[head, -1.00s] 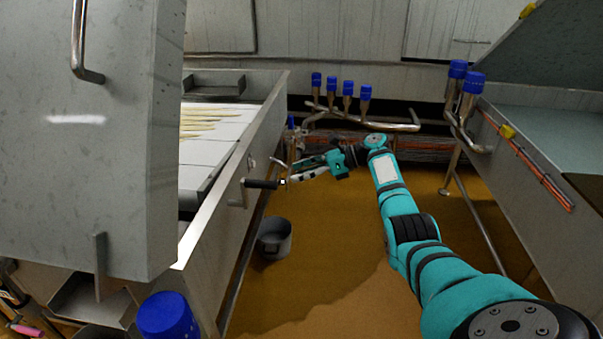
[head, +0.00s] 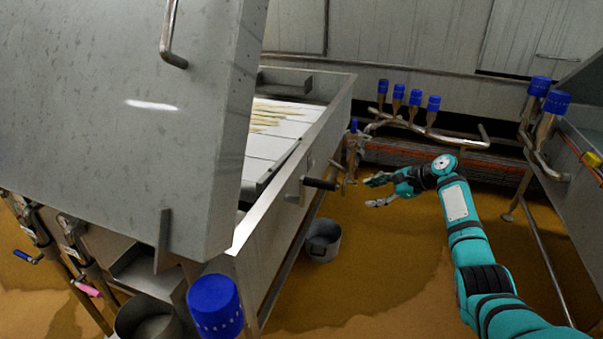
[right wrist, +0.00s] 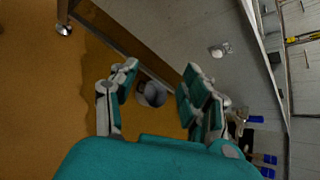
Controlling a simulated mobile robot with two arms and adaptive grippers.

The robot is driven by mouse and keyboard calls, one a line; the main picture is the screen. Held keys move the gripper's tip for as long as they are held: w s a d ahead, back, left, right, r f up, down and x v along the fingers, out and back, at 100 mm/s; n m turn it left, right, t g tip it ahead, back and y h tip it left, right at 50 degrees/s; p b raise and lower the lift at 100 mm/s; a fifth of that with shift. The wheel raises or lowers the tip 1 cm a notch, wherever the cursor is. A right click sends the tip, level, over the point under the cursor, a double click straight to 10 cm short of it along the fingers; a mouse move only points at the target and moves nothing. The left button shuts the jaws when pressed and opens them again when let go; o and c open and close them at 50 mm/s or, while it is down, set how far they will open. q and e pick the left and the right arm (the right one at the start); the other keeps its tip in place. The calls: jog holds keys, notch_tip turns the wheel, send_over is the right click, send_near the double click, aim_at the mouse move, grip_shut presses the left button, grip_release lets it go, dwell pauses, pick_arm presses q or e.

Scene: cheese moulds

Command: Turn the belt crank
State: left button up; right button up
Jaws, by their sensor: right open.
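The belt crank has a black handle (head: 320,184) that sticks out from the side of the long metal belt table (head: 290,212). Its metal arm joins the table side just left of the handle. My right gripper (head: 369,192) is open and empty, a little to the right of the handle's end and apart from it. In the right wrist view the open fingers (right wrist: 158,80) have nothing held between them. My left gripper is not in view.
A grey bucket (head: 322,240) stands on the wet floor below the crank. A large grey metal panel (head: 150,110) fills the left. Pipes with blue caps (head: 415,98) stand at the back. Open floor (head: 400,270) lies right of the table.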

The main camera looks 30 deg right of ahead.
jog(key=s+d+f+n+h+b, duration=0.1)
jog(key=s+d+f+n+h, duration=0.2)
jog(key=n, duration=0.5)
pick_arm(q)
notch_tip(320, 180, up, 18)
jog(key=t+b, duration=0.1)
jog(key=b, duration=0.3)
pick_arm(e)
jog(key=n+t+h, duration=0.3)
jog(key=n+t, duration=0.5)
jog(key=n, duration=2.3)
send_near(325, 187)
jog(key=w+b, duration=0.1)
jog(key=w, duration=0.2)
jog(key=w+b, duration=0.1)
jog(key=w, duration=0.3)
jog(key=w+f+b, duration=0.1)
jog(key=w, duration=0.2)
jog(key=shift+w+f, duration=0.1)
jog(key=shift+w, duration=0.15)
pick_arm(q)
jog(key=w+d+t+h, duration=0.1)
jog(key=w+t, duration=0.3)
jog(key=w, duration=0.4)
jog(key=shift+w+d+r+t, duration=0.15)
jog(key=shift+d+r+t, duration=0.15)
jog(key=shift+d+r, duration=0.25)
pick_arm(e)
jog(key=shift+w, duration=0.55)
jog(key=shift+c, duration=0.4)
